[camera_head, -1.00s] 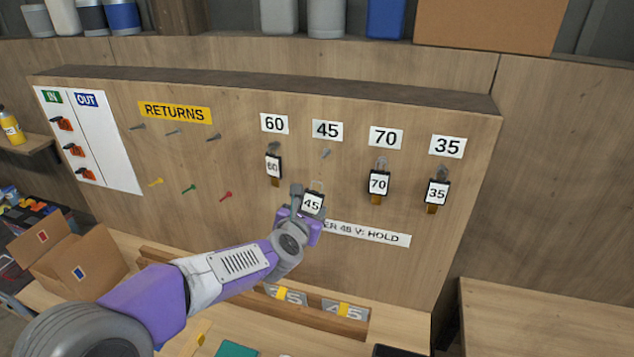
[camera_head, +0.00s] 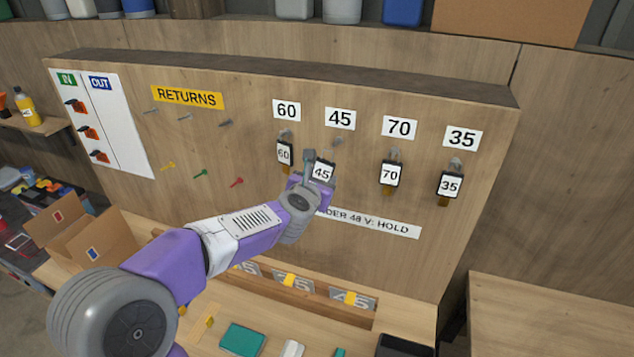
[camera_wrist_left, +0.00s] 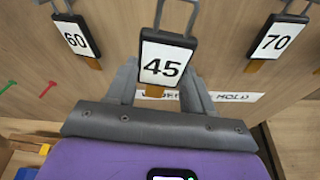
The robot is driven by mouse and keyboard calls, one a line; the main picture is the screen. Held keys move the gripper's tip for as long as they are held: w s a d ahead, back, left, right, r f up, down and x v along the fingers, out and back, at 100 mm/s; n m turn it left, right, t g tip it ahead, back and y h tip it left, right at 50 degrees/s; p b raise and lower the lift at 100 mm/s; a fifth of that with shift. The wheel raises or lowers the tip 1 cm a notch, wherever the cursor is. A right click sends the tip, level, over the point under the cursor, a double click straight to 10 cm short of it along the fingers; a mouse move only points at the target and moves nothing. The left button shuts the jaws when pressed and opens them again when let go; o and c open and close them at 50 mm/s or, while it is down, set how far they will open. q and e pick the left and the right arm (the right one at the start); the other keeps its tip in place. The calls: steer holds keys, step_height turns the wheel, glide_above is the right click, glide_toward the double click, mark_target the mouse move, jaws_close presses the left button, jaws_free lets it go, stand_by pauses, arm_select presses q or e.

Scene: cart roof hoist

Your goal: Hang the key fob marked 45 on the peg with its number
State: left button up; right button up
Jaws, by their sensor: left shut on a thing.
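The key fob marked 45 (camera_head: 322,172) is black with a white label and is held upright in my left gripper (camera_head: 312,178). In the left wrist view the fob (camera_wrist_left: 165,62) sits between the two grey fingers (camera_wrist_left: 160,85), its metal loop pointing up. The bare peg under the 45 sign (camera_head: 338,142) sticks out of the wooden board just above and slightly right of the fob. The loop looks apart from the peg in the head view; the peg does not show clearly in the wrist view. My right gripper is not in view.
Fob 60 (camera_head: 285,153) hangs close on the left, fob 70 (camera_head: 390,174) on the right, and fob 35 (camera_head: 449,184) farther right. A RETURNS label (camera_head: 187,97) has several pegs below it. A HOLD strip (camera_head: 375,223) is under the fobs.

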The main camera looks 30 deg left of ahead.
arm_select(q)
steer(key=shift+r+x, duration=0.15)
steer(key=shift+x, duration=0.6)
steer(key=shift+r+x, duration=0.15)
steer(key=shift+x, duration=0.65)
steer(key=shift+w+a+p, duration=0.15)
steer(key=shift+w+p, duration=0.3)
steer(key=shift+w, duration=0.6)
steer(key=shift+w+a+f+b, duration=0.15)
steer(key=shift+w+f+b, duration=0.15)
steer(key=shift+w, duration=0.35)
steer(key=o, duration=1.3)
steer(key=shift+c, duration=0.2)
steer(key=shift+r, duration=0.1)
steer(key=v, duration=0.7)
steer(key=shift+s, duration=0.3)
